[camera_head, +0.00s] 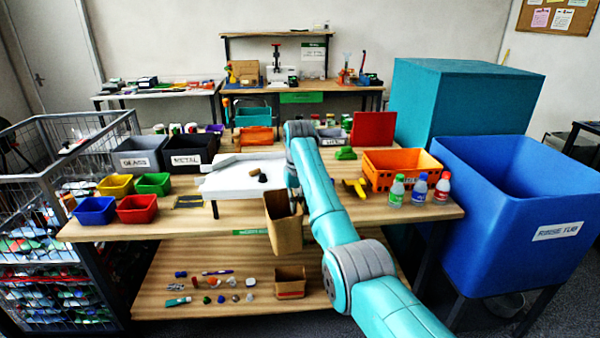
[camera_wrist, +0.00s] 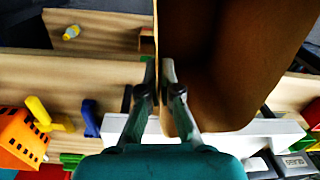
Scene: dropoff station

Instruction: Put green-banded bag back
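A brown open-topped bag (camera_head: 283,225) hangs at the front edge of the workbench, below the end of my arm in the head view. In the wrist view the bag (camera_wrist: 245,60) fills the upper right, with its inside showing. My gripper (camera_wrist: 162,80) has one finger on each side of the bag's near wall and is shut on it. No green band can be made out on this bag. A second, smaller brown bag (camera_head: 290,281) with a reddish band stands on the lower shelf (camera_head: 215,270).
Small items lie on the lower shelf left of the smaller bag. An orange crate (camera_head: 397,168) and several bottles (camera_head: 420,189) stand at the bench's right. A white tray (camera_head: 240,178) lies behind the held bag. A blue rinse tub (camera_head: 500,240) stands at right.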

